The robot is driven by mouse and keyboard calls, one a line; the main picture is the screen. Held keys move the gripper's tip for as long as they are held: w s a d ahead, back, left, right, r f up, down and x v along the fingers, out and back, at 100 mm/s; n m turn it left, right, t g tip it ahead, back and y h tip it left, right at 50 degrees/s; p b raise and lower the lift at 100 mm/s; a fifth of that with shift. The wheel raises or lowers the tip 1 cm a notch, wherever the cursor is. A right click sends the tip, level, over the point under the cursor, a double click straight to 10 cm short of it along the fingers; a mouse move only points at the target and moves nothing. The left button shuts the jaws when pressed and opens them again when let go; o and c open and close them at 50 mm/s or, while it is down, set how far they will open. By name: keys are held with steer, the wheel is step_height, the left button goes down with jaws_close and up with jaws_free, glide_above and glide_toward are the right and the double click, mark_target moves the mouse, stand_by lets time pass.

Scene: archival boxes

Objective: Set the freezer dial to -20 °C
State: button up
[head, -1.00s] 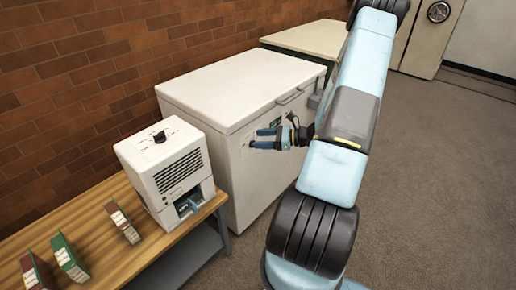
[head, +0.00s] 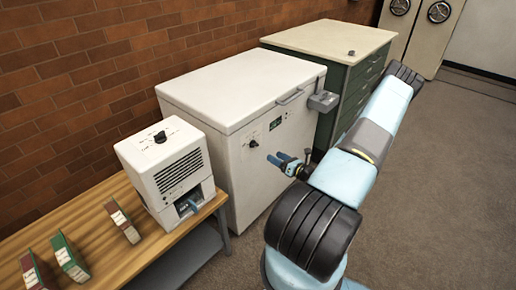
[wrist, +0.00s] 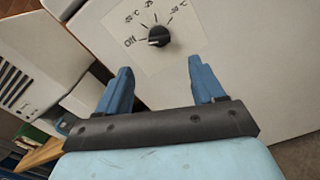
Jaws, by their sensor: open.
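The white chest freezer (head: 250,185) stands against the brick wall. Its black dial (head: 253,143) is on the front face, below a small dark display (head: 276,124). In the wrist view the dial (wrist: 158,36) sits on a pale label plate with "Off" at its left and small tilted marks fanning over the top. A light pointer mark on the knob's left side seems to face "Off". My gripper (head: 275,157) is open and empty, apart from the dial and facing the freezer front. In the wrist view its blue fingers (wrist: 159,68) straddle a gap below the dial.
A white boxy device (head: 165,170) stands on the wooden bench (head: 90,225), left of the freezer, with several small archival boxes (head: 69,257). A grey latch (head: 323,101) sticks out at the freezer's right edge. A green cabinet (head: 355,85) stands behind. The floor at right is clear.

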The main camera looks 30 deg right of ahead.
mark_target(257, 146)
steer(key=x, duration=1.1)
steer(key=shift+w, duration=0.1)
steer(key=c, duration=1.1)
